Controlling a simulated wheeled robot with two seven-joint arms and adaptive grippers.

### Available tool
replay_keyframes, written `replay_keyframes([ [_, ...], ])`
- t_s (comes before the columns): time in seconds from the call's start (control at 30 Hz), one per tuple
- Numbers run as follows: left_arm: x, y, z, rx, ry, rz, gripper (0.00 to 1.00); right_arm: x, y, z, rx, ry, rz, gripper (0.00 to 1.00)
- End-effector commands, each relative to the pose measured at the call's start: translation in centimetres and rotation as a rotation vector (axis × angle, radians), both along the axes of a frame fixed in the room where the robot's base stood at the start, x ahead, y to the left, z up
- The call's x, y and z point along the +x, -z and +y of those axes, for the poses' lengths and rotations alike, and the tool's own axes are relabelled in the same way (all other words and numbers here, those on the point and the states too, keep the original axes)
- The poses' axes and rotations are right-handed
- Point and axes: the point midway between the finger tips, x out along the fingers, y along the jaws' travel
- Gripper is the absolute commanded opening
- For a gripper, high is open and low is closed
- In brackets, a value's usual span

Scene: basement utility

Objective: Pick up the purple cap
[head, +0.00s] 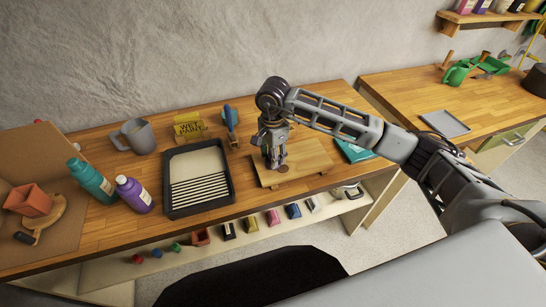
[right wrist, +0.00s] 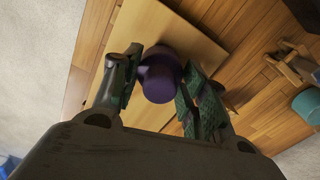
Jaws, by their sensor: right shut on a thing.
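The purple cap (right wrist: 160,76) sits between the two fingers of my right gripper (right wrist: 157,90) in the right wrist view, above the pale wooden board. My right gripper (head: 274,160) points down over the wooden board (head: 312,158) in the head view and is shut on the cap. In the head view the fingers hide the cap, so I cannot tell whether it still touches the board. My left gripper is not in view.
A black paint tray (head: 171,207) lies left of the board. A purple bottle (head: 134,194), teal bottle (head: 92,181), grey jug (head: 134,136) and yellow wet-paint sign (head: 189,125) stand on the bench. A teal book (head: 354,151) lies right of the board. Several small items line a lower shelf.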

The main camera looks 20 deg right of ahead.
Motion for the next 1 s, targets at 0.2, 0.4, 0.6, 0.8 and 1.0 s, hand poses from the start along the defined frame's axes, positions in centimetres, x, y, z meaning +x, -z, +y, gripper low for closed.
replay_keyframes([
  [0.2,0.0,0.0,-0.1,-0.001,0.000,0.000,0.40,0.0,-0.1,0.0,0.000,0.000,0.000,0.33],
  [0.4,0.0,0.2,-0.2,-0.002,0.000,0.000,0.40,0.1,-1.0,0.0,0.001,0.000,-0.003,0.33],
  [0.6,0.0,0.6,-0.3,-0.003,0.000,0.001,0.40,0.1,-3.0,0.0,0.000,0.001,-0.003,0.33],
  [0.8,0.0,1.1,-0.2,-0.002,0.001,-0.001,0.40,0.1,-5.8,0.0,0.001,0.000,-0.004,0.33],
  [1.0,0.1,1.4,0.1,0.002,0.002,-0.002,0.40,0.0,-8.2,0.0,0.000,0.000,-0.002,0.33],
])
